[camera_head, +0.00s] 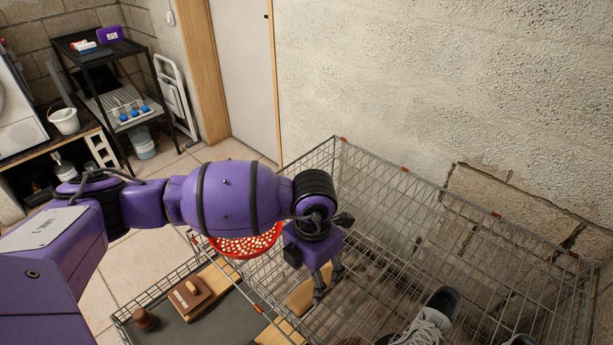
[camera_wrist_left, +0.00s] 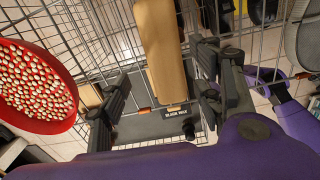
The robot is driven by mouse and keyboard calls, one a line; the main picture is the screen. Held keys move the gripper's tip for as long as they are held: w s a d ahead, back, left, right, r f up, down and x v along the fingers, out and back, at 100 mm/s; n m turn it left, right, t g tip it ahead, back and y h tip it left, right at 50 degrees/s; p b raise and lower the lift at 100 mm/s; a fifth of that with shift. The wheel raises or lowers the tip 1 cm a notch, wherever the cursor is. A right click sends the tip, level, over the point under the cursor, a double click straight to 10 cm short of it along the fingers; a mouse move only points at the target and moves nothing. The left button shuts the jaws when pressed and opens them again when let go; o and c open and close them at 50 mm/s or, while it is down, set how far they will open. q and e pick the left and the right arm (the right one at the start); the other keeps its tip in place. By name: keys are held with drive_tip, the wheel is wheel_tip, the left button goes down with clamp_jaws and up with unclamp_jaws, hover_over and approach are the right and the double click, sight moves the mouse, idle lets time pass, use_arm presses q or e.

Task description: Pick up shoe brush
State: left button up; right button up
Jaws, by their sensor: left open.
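I cannot tell for sure which thing is the shoe brush. A brown block with a small pale label (camera_head: 188,293) lies on a tan wooden board in the dark tray at the lower left. A long tan wooden piece (camera_wrist_left: 160,45) shows in the left wrist view, partly between my fingers in the picture. My left gripper (camera_head: 328,285) is open and points down over the wire cart, right of the brown block. Its two fingers stand apart in the left wrist view (camera_wrist_left: 165,70), with nothing seen held. My right gripper is not in view.
The wire cart (camera_head: 480,212) has raised mesh walls beside my gripper. A grey shoe (camera_head: 425,322) lies inside it. A red bowl of pale pieces (camera_head: 245,245) sits under my arm. A brown knobbed thing (camera_head: 144,320) stands in the tray. A wall bounds the right.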

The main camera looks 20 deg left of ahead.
use_arm(q)
drive_tip(key=f, duration=0.2)
drive_tip(key=d+f, duration=0.1)
drive_tip(key=shift+w+f, duration=0.15)
drive_tip(key=shift+f, duration=0.7)
drive_tip(key=c, duration=1.3)
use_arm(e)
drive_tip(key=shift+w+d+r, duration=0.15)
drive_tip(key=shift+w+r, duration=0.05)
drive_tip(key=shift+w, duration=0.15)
